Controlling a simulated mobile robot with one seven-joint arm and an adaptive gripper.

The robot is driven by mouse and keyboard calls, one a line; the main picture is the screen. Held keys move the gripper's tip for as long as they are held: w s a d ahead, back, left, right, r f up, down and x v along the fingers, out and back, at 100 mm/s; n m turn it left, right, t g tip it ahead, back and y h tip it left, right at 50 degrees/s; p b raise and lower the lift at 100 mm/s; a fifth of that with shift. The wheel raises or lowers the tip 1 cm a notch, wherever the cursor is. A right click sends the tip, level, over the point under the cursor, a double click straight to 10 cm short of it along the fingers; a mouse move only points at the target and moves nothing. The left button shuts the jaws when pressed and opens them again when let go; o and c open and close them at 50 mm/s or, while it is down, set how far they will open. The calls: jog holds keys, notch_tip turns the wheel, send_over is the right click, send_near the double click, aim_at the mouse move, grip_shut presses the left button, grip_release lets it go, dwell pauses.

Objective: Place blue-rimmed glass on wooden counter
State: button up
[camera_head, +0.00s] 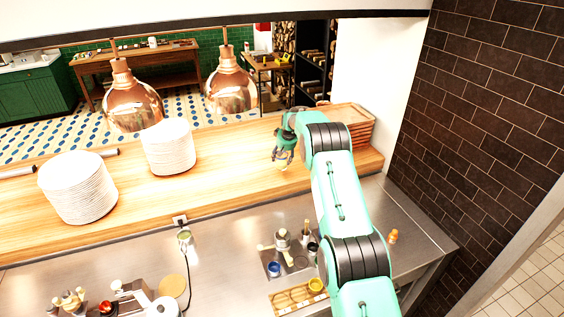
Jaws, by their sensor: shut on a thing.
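The wooden counter (225,183) is a long pale plank running across the middle of the view, above the steel worktop. My gripper (283,158) is at the end of my teal arm, over the right part of this counter. It is shut on a small see-through glass (281,155) with a bluish edge, seen between the fingers. The fingers partly hide the glass, and its outline is hard to make out. I cannot tell whether its base touches the wood.
Two white plate stacks (77,188) (168,147) stand on the counter's left. Stacked trays (350,122) stand at its right end, near my wrist. Copper lamps (231,88) hang above. A blue cup (274,268) and a yellow cup (316,285) are on the worktop. Bare wood lies left of my gripper.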

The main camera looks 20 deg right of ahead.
jog(key=shift+w, duration=0.35)
jog(key=shift+f+p, duration=0.5)
jog(key=shift+f, duration=1.2)
jog(key=shift+c, duration=0.2)
jog(key=shift+f, duration=0.1)
jog(key=o, duration=1.4)
jog(key=shift+f, duration=0.1)
jog(key=shift+s+r, duration=0.1)
jog(key=shift+r, duration=0.2)
jog(key=shift+b+v, duration=0.9)
jog(key=shift+v, duration=4.9)
